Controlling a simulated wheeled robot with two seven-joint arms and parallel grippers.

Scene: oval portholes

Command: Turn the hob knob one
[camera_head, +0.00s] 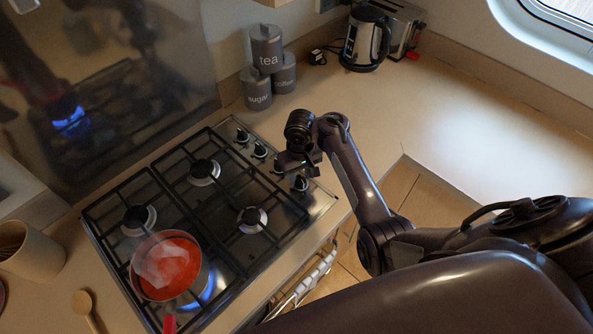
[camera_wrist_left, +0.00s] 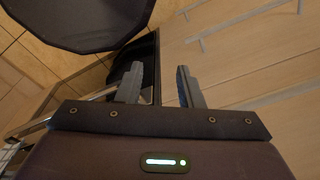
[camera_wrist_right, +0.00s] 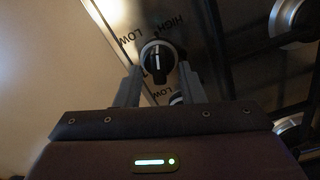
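The gas hob (camera_head: 237,248) has a row of black knobs along its right edge, among them a nearest knob (camera_head: 300,183) and a farthest knob (camera_head: 242,135). My right gripper (camera_head: 294,170) is over the near part of this row. A second knob lies partly hidden behind the gripper. Which knob is number one is unclear. My left gripper (camera_wrist_left: 160,82) is open and empty.
A pan (camera_head: 168,268) with red contents stands over a blue flame at the hob's near left. Grey canisters (camera_head: 257,90), a kettle (camera_head: 366,38) and a toaster are at the back. A wooden spoon (camera_head: 83,304) lies at left. The right counter (camera_head: 480,130) is clear.

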